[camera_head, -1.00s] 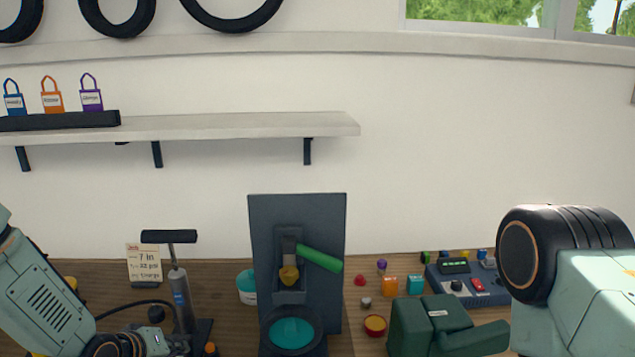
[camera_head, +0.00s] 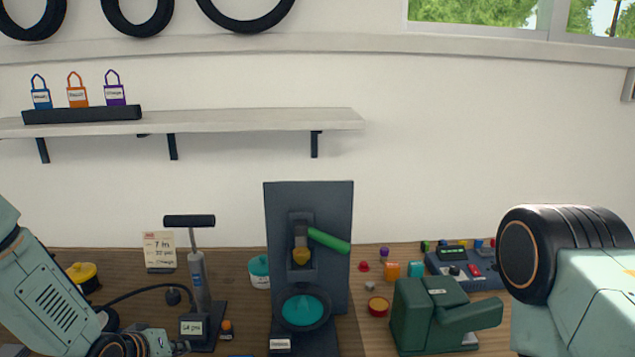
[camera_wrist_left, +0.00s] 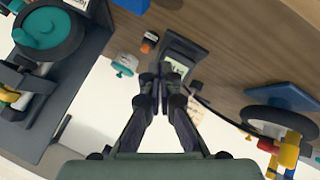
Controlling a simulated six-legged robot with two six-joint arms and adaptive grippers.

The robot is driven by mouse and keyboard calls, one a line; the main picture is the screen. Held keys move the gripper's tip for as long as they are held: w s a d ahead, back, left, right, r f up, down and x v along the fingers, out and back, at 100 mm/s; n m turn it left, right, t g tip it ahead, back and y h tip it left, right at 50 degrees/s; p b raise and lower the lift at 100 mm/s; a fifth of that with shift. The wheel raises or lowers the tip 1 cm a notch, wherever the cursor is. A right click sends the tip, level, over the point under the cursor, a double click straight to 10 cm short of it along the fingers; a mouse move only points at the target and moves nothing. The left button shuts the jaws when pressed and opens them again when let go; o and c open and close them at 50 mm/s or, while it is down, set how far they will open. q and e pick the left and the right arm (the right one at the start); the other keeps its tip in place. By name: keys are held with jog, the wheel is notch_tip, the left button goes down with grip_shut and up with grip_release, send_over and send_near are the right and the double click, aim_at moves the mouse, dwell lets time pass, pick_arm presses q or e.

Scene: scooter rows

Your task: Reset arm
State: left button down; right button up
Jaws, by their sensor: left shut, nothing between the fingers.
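My left arm comes in at the lower left of the head view; its gripper is below the picture edge there. In the left wrist view my left gripper (camera_wrist_left: 163,78) is shut with nothing between its fingers. Its tips lie in line with the pump's gauge base (camera_wrist_left: 186,50); I cannot tell whether they touch it. The hand pump (camera_head: 198,285) stands on the bench with a black T-handle. My right arm's pale green links fill the lower right of the head view, and its gripper does not show.
A dark press (camera_head: 336,215) with a green lever stands mid-bench. A green machine (camera_head: 415,310), a red cup (camera_head: 378,306), small coloured blocks and a control box (camera_head: 484,284) lie to its right. A shelf (camera_head: 240,120) holds small tags. The wall above the bench's right half is clear.

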pick_arm(q)
jog(key=s+d+f+m+g+b, duration=0.1)
jog(key=s+f+g+b, duration=0.2)
jog(key=s+f+b, duration=0.3)
jog(key=s+d+f+m+g+y+b, duration=0.1)
jog(key=s+f+b, duration=0.6)
jog(key=s+f, duration=0.8)
jog(key=s+d+f+m+g+y+b, duration=0.1)
jog(key=s+f+g+b, duration=0.4)
jog(key=s+f, duration=0.6)
jog(key=s+d+m+b, duration=0.1)
jog(key=s+d, duration=0.1)
jog(key=s, duration=0.2)
jog(key=shift+s+b, duration=0.3)
jog(key=shift+s, duration=0.1)
jog(key=shift+w+f, duration=0.1)
jog(key=shift+f, duration=0.05)
jog(key=shift+d, duration=0.1)
